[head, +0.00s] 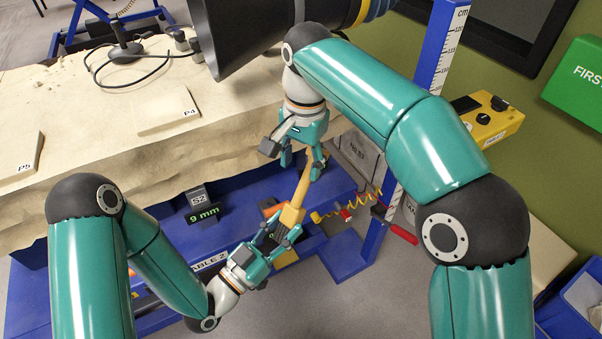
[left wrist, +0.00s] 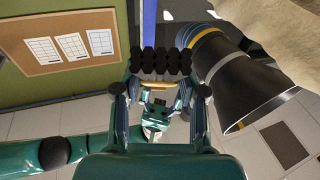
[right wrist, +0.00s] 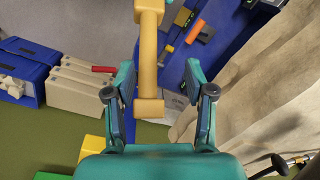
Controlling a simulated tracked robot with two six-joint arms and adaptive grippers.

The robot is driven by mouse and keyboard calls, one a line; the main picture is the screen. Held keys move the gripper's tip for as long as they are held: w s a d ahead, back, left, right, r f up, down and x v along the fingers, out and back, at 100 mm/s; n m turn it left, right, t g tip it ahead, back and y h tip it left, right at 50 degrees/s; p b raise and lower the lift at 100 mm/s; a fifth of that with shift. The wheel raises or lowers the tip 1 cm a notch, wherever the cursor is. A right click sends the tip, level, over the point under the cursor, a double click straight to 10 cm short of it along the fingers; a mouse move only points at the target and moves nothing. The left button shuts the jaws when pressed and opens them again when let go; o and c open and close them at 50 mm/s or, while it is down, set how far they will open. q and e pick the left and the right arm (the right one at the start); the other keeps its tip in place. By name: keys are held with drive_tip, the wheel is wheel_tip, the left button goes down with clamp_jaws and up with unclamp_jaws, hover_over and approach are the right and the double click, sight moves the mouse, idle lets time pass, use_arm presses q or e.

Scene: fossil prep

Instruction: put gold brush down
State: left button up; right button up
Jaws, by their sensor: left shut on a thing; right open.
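The gold brush (head: 304,188) is held slanting above the blue ledge, its golden handle pointing up toward my right gripper. My left gripper (head: 284,228) is shut on its lower, thicker part. In the left wrist view a cluster of dark tufts (left wrist: 160,62), apparently the bristles, shows between the fingers. My right gripper (head: 303,167) is open, its fingers on either side of the handle's upper end. In the right wrist view the handle (right wrist: 148,65) runs between the open fingers, its end block near the palm; I cannot tell if they touch.
A blue ledge (head: 160,238) with an S2 stand (head: 198,198) reading 9 mm lies below. The pale fossil slab (head: 90,195) is at left. A black nozzle (head: 235,35) hangs above. A coiled yellow cord (head: 335,212), a red-handled tool (head: 402,233) and a blue post (head: 440,50) are at right.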

sight(299, 198)
drive_tip(key=shift+a+f, duration=0.1)
drive_tip(key=shift+f, duration=1.85)
drive_tip(key=shift+c, duration=0.2)
use_arm(q)
drive_tip(key=shift+s+d, duration=0.1)
use_arm(e)
drive_tip(key=shift+a, duration=0.1)
clamp_jaws()
use_arm(q)
drive_tip(key=o, duration=1.2)
drive_tip(key=shift+o, duration=0.2)
